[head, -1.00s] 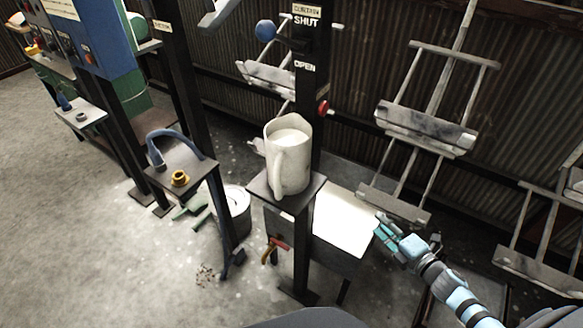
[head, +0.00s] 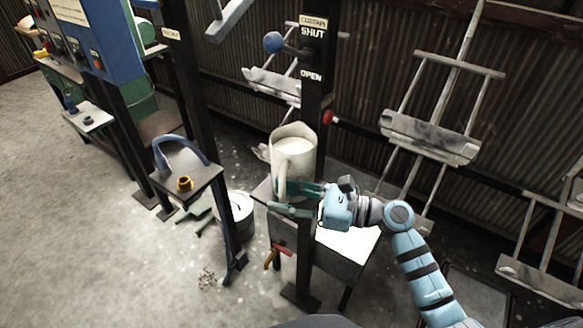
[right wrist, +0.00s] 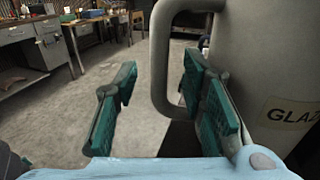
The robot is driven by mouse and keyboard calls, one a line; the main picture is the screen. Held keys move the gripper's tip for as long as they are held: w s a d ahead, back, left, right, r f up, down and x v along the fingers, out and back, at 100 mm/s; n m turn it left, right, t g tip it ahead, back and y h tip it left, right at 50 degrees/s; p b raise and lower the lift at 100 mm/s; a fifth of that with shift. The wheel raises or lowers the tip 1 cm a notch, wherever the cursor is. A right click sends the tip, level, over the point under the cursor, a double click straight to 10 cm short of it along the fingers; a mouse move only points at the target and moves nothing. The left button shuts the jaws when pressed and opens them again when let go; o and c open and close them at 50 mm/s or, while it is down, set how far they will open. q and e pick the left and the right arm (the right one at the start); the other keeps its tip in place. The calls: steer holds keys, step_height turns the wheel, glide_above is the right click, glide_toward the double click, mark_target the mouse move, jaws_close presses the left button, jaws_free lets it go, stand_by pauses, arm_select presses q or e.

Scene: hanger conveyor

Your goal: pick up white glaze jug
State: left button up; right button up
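The white glaze jug (head: 303,158) stands upright on a small shelf on the dark post, with white liquid inside. Its handle faces the front left. My right gripper (head: 286,199) is at the jug's lower front, by the handle. In the right wrist view the jug's body (right wrist: 262,62) fills the right side, with part of a "GLAZ" label. Its handle (right wrist: 161,60) shows in the gap between the open green fingers (right wrist: 160,112), nearer the right finger. The right finger hides part of the handle's lower end. My left gripper is out of view.
The post carries a blue-knobbed lever and SHUT and OPEN signs. A side stand (head: 190,165) with a blue hose and yellow fitting is left of the jug. A bucket (head: 236,212) sits on the floor between. Hanging conveyor racks (head: 430,137) are behind, to the right.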

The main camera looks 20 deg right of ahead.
steer(key=shift+w+a+f, duration=0.1)
steer(key=shift+w+a, duration=0.1)
steer(key=shift+a, duration=0.1)
steer(key=shift+d, duration=0.1)
jaws_close()
